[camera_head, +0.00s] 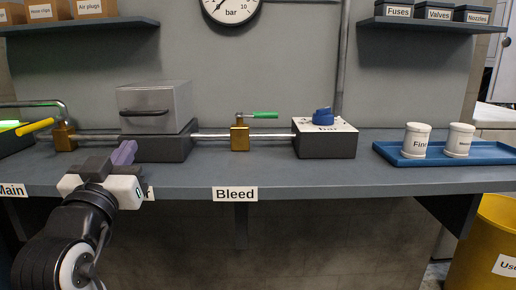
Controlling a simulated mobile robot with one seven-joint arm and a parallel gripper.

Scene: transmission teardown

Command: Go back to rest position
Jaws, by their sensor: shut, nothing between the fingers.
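My gripper (122,155) is at the lower left, raised in front of the bench edge, with its purple-grey fingers pointing away toward the grey box. The fingers are shut and hold nothing. The gripper looks apart from the things on the bench. The white gripper body covers part of a label on the bench front.
On the bench (270,172) stand a lidded grey box (155,105), a brass valve with a green handle (240,138), a blue-knobbed box (325,143) and a blue tray (470,153) with two white canisters. A yellow bin (490,240) stands lower right.

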